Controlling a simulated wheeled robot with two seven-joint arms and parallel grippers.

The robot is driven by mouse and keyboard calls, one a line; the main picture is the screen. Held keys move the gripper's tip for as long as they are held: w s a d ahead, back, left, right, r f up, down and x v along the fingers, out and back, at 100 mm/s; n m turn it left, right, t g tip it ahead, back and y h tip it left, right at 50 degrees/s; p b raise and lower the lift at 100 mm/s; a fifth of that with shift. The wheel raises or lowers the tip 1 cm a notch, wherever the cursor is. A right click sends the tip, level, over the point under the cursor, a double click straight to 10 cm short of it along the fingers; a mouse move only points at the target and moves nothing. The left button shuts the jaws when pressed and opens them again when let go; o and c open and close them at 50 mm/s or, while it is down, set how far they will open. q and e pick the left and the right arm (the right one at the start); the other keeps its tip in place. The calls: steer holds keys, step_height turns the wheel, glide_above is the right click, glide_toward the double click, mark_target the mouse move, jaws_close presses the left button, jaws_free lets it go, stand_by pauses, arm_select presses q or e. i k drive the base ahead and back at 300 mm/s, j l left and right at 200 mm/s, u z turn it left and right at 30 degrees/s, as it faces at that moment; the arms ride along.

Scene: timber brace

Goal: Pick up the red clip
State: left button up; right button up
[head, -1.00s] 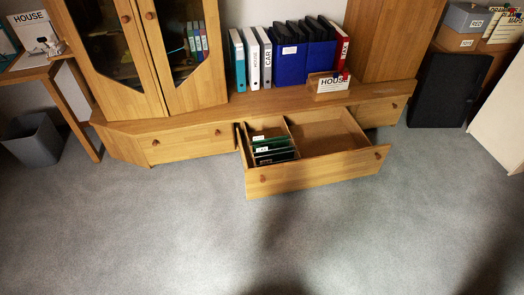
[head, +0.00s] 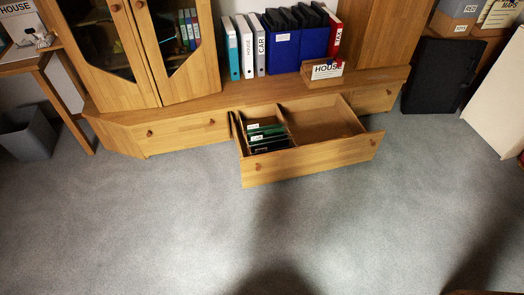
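I cannot make out a red clip for certain. A small wooden box (head: 322,82) with a card reading HOUSE (head: 326,71) stands on the long low cabinet (head: 200,104). Tiny dark red and blue specks show at the card's top right edge, too small to identify. Neither of my grippers is in view.
A drawer (head: 310,161) of the low cabinet stands pulled out, with green files (head: 267,134) in its left compartment. Binders (head: 247,48) stand on the cabinet. A grey bin (head: 27,134) is at the left, a black case (head: 440,77) at the right. The carpet (head: 180,220) is clear.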

mark_target(339, 60)
steer(key=i+l+z, duration=0.3)
steer(key=i, duration=0.25)
steer(key=i+z, duration=0.25)
steer(key=i, duration=0.35)
